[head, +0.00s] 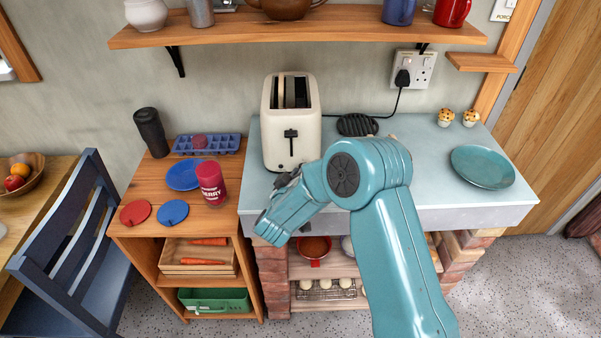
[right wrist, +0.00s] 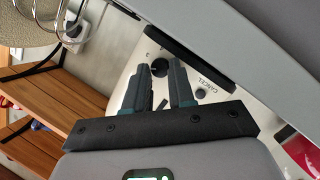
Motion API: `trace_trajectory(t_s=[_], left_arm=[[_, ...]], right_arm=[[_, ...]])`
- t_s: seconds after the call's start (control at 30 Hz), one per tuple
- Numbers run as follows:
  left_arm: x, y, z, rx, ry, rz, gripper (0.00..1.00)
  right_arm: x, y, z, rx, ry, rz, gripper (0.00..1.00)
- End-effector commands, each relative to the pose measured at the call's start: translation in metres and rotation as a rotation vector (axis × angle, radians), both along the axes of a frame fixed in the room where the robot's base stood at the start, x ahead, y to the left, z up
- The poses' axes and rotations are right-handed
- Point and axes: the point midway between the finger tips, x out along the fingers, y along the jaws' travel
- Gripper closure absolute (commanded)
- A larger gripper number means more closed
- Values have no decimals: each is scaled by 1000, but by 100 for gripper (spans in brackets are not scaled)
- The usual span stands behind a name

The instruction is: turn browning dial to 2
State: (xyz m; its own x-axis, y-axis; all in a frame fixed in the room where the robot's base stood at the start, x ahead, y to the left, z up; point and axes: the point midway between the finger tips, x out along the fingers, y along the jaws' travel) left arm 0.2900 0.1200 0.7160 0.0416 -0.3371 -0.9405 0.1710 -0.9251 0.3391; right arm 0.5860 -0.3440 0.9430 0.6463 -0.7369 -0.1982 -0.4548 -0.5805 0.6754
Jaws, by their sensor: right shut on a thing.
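The cream toaster (head: 290,130) stands on the pale blue worktop, with its slots on top and a black lever on its front. In the right wrist view its front panel (right wrist: 219,96) shows the word CANCEL beside a small dark button (right wrist: 201,93). My right gripper (head: 284,178) is at the lower front of the toaster. In the right wrist view its dark fingers (right wrist: 160,69) are closed around the browning dial (right wrist: 160,67), which is mostly hidden between them. The dial's number cannot be read. My left gripper is not in view.
A red berry cup (head: 211,184) and blue plate (head: 183,175) stand on the wooden unit to the left. A black trivet (head: 357,125) lies behind my right arm. A teal plate (head: 482,167) sits at the right. A shelf (head: 300,27) runs above the toaster.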

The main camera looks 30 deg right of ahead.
Motion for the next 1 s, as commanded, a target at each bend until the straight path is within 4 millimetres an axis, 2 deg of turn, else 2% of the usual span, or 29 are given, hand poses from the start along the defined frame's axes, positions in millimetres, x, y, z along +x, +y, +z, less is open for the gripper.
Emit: trace_trajectory(t_s=[0.47,0.5,0.57,0.87,1.0], left_arm=[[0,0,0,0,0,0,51],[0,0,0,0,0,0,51],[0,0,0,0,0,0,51],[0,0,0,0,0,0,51],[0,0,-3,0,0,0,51]], right_arm=[[-1,1,-2,-10,10,1,100],[-1,1,-2,-10,10,1,70],[0,1,-2,-10,10,1,51],[-1,1,-1,-10,7,1,51],[-8,11,1,-9,7,3,51]])
